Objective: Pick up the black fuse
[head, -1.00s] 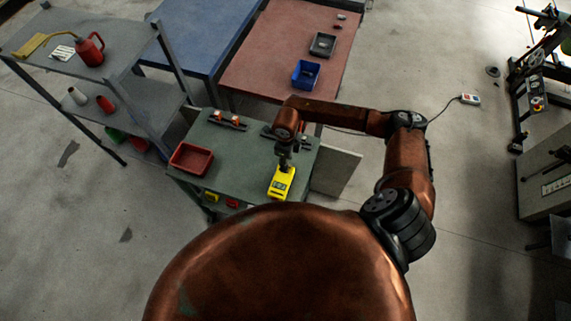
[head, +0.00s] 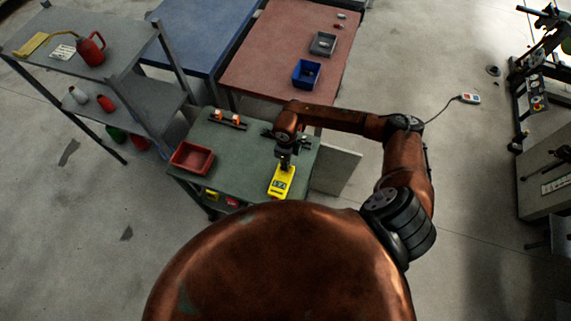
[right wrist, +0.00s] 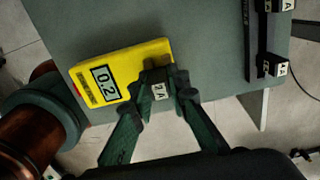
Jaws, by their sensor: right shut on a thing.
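My right gripper (right wrist: 160,96) is shut on a black fuse (right wrist: 158,84) with a pale label, best seen in the right wrist view. The fuse is at one end of the yellow tester (right wrist: 106,78), whose display reads about 0.2. I cannot tell if the fuse touches it. In the head view my right gripper (head: 285,160) is over the far end of the tester (head: 281,184) on the green table (head: 238,160). The held fuse is not clear there. More black labelled fuses (right wrist: 277,68) sit on a dark rail at the right of the wrist view. My left gripper is out of view.
A red tray (head: 192,158) is at the table's left, with a rail of orange pieces (head: 227,118) behind it. A blue bin (head: 306,74) and a grey tray (head: 323,44) stand on the red table (head: 280,50). Grey shelves (head: 125,100) stand at left.

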